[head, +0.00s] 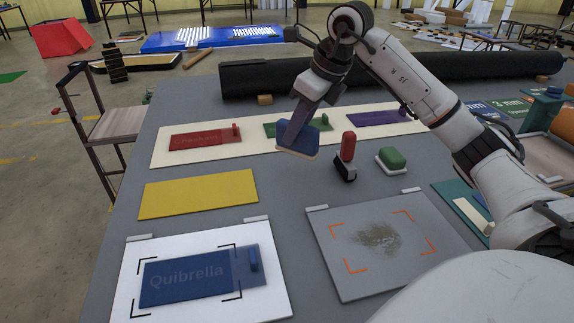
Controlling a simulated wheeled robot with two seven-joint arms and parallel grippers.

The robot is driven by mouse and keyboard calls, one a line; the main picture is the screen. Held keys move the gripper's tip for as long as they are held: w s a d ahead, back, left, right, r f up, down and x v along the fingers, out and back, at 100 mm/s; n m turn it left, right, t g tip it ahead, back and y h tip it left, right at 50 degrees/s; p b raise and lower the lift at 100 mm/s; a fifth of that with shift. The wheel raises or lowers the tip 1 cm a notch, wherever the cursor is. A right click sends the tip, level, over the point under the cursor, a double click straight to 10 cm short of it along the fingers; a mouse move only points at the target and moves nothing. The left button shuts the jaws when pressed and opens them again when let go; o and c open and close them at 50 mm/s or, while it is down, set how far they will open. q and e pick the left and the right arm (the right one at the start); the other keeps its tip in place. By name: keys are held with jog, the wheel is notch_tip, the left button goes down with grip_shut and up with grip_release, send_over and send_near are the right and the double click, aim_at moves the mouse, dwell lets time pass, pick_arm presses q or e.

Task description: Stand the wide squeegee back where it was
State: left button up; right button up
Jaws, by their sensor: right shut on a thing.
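My right gripper (309,103) reaches in from the upper right and is shut on a blue, wide, flat tool with a pale lower edge, apparently the wide squeegee (297,140). It is tilted and seems to be above the table, in front of the green panel; the exact gap is hard to tell. A smaller tool with a red handle and black foot (347,155) stands upright just right of it. A green block (392,158) on a pale base sits further right. My left gripper is not in view.
A white strip (170,152) carries red, green and purple panels. In front lie a yellow sheet (198,194), a white board with a blue "Quibrella" panel (195,280) and a grey smudged board (330,225). A long black roll (450,67) lies behind. Grey tabletop is clear between the boards.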

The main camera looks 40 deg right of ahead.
aim_at(315, 130)
jog(key=f, duration=0.3)
jog(key=shift+s, duration=0.35)
jog(key=shift+w+f, duration=0.1)
jog(key=shift+f, duration=2.45)
jog(key=o, duration=1)
jog(key=v, duration=1.2)
jog(key=shift+r, duration=0.1)
